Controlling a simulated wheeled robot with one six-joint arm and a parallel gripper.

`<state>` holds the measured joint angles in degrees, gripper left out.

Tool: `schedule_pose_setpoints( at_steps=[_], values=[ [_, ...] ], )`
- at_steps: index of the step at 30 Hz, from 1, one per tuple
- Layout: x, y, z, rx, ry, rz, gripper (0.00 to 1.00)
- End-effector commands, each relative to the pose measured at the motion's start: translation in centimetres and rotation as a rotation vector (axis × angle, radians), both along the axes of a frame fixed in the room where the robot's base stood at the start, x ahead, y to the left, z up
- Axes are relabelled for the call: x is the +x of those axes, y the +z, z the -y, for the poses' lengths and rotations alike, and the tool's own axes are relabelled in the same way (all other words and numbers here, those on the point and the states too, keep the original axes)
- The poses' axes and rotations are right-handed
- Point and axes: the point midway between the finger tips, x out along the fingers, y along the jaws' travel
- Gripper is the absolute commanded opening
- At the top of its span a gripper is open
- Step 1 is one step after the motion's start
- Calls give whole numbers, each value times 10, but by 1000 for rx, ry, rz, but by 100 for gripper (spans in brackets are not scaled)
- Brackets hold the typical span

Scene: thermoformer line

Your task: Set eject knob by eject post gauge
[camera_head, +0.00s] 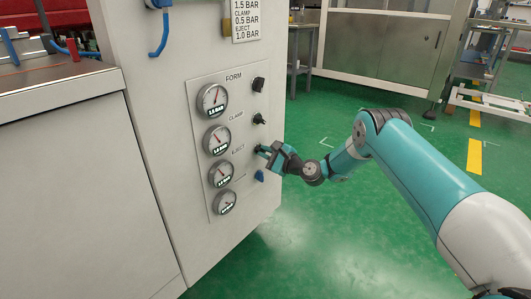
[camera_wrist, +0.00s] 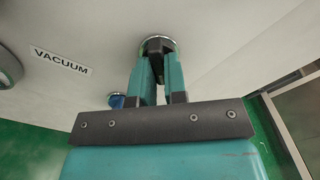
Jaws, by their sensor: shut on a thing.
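The eject knob (camera_wrist: 157,44) is dark with a silvery ring at its base, on the panel front. My gripper (camera_head: 263,151) is shut on it; in the wrist view the two teal fingers of my gripper (camera_wrist: 160,66) stand on either side of it. The fingers hide most of the knob in the head view. The eject gauge (camera_head: 220,173) is the third round dial down, left of the knob. Its needle and small digital readout are too small to read surely.
Above are the form knob (camera_head: 258,84) and clamp knob (camera_head: 259,119). A blue knob (camera_head: 260,176) is close below my gripper. A setpoint sign (camera_head: 245,20) lists EJECT 1.0 BAR. Green floor (camera_head: 330,230) is open right of the cabinet.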

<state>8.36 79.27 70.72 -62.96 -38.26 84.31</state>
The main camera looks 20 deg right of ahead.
Motion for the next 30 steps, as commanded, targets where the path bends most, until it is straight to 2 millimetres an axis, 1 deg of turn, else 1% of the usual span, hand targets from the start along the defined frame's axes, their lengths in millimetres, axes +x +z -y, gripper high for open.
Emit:
schedule_pose_setpoints(
  at_steps=[11, 12, 14, 15, 25, 28, 30],
  values=[
    [0, -1, 1, 2, -3, -5, 0],
    [0, -1, 1, 2, -3, -5, 15],
    [0, -1, 1, 2, -3, -5, 29],
    [0, -1, 1, 3, -2, -5, 38],
    [-2, 0, 2, 2, -1, -3, 38],
    [-9, 0, 8, 3, -2, -6, 38],
    [-18, 1, 15, 4, -3, -8, 38]
  ],
)
